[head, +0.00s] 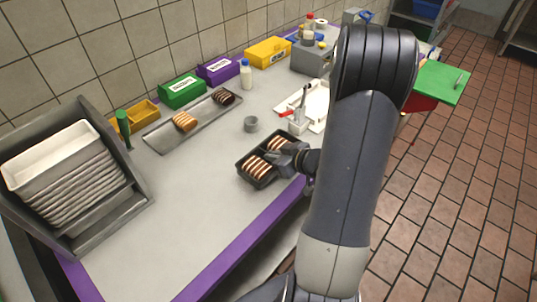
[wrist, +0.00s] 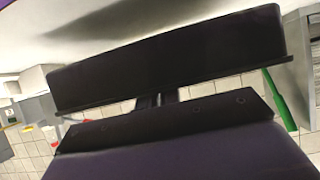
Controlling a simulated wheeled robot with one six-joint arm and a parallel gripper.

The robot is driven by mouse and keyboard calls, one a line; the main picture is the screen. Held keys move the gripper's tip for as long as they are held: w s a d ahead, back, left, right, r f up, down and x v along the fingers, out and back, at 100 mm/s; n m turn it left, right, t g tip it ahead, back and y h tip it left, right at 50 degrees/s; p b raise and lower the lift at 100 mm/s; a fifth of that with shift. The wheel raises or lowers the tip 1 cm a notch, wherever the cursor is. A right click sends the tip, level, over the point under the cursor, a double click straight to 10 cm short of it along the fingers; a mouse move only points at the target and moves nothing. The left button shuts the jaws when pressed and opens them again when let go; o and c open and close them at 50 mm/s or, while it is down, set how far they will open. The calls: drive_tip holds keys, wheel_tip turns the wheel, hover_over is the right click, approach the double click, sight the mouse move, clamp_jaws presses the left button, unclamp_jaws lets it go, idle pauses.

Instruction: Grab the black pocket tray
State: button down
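The black pocket tray (head: 243,178) is at the counter's front edge in the head view and holds two rows of striped cream sandwiches (head: 257,167). My gripper (head: 284,157) reaches in from the right, at the tray's right side. In the wrist view the tray's long black outer wall and rim (wrist: 165,62) fill the upper middle. The narrow dark fingers of my gripper (wrist: 155,100) meet the rim near its middle. Their tips are hidden against the dark wall, so I cannot tell whether they are closed on it.
A long metal tray (head: 160,137) with two food portions lies behind to the left. A grey rack (head: 105,215) of white trays stands far left. The front-left counter is clear.

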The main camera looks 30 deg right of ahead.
drive_tip(key=s+d, duration=0.3)
drive_tip(key=s, duration=0.4)
drive_tip(key=s+d+b, duration=0.1)
drive_tip(key=s+d, duration=0.2)
drive_tip(key=s, duration=0.4)
